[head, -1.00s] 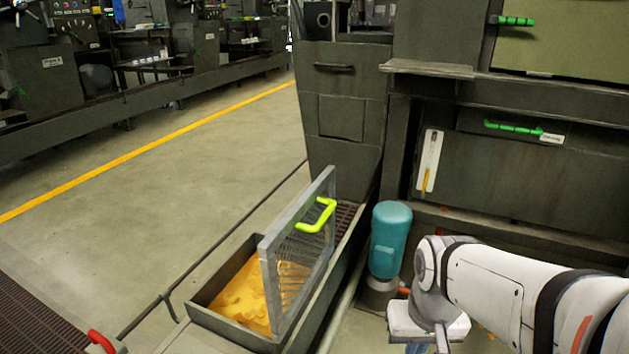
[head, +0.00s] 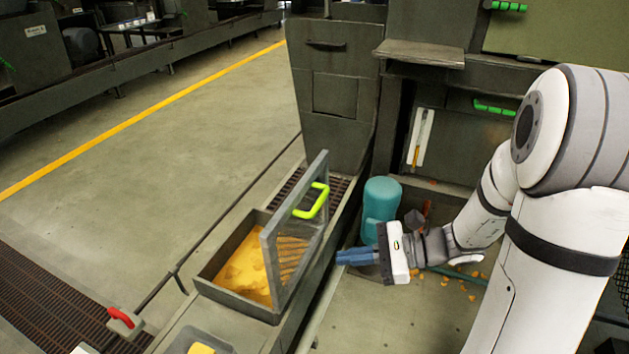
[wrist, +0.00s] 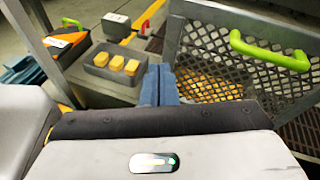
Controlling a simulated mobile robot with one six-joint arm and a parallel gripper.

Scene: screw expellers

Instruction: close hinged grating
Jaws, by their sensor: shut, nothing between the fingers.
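The hinged grating (head: 283,254) stands raised, nearly upright, over a grey box holding yellow-orange material (head: 240,272). A lime-green handle (head: 314,201) is on the grating's right face. In the wrist view the perforated grating (wrist: 205,55) fills the right side, with its green handle (wrist: 268,50) at upper right. My gripper (head: 339,257) has blue fingers that are together and empty. It points left toward the grating's right face, low down and below the handle. In the wrist view the gripper (wrist: 159,72) is at the grating's left edge; I cannot tell whether they touch.
A teal motor (head: 380,207) stands just behind my gripper. A dark machine body (head: 340,90) rises beyond the box. A grey tray with yellow blocks (wrist: 112,68) and a red-handled part (head: 122,318) are near the box. Open floor lies at left.

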